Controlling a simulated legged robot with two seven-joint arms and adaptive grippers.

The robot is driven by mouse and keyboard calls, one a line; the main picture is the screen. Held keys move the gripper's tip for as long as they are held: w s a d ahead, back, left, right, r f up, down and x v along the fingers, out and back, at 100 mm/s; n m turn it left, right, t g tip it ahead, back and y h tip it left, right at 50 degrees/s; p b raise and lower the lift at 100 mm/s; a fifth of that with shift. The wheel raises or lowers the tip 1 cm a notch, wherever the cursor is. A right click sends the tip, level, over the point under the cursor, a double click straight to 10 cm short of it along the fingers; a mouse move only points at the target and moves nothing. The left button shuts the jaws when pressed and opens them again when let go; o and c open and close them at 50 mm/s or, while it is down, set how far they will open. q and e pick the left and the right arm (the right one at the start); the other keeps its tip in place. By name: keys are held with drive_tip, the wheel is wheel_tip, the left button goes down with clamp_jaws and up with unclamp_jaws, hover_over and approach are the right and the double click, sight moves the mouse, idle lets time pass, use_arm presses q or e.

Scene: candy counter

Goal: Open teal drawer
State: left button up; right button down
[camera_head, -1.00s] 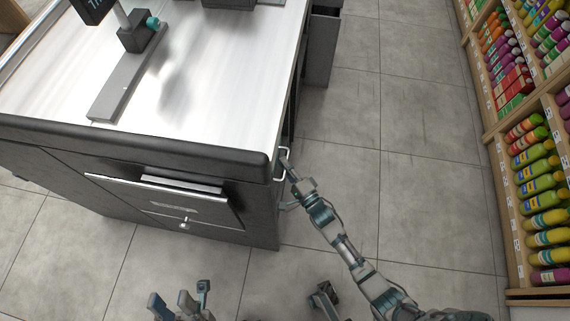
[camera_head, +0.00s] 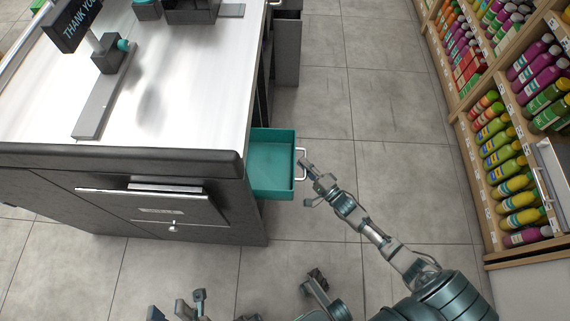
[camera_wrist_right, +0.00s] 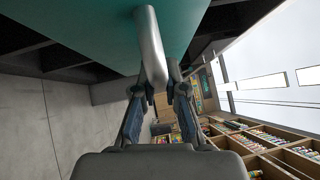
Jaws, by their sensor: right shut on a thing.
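The teal drawer (camera_head: 272,172) is pulled out of the right side of the counter, with its empty inside showing in the head view. Its teal front fills the top of the right wrist view (camera_wrist_right: 95,30). A pale bar handle (camera_head: 300,163) is on its outer face; it also shows in the right wrist view (camera_wrist_right: 151,48). My right gripper (camera_head: 306,167) is shut on the handle, its fingers (camera_wrist_right: 154,82) on both sides of the bar. My left gripper (camera_head: 172,309) is low at the bottom edge, partly cut off, its fingers apart and empty, away from the drawer.
The counter (camera_head: 190,110) carries a sign stand (camera_head: 105,95) and a dark box at the back. A closed grey drawer (camera_head: 150,205) is on its near face. Bottle shelves (camera_head: 505,175) stand at the right. The tiled floor (camera_head: 385,130) between is clear.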

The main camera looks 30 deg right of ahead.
drive_tip(key=s+d, duration=0.4)
drive_tip(key=d, duration=0.2)
drive_tip(key=shift+s+d+f, duration=0.15)
drive_tip(key=shift+s+f, duration=0.15)
drive_tip(key=shift+f, duration=0.05)
drive_tip(key=c, duration=1.2)
unclamp_jaws()
drive_tip(key=shift+w+r, duration=0.1)
drive_tip(key=v, duration=1.2)
drive_tip(key=shift+d, duration=0.1)
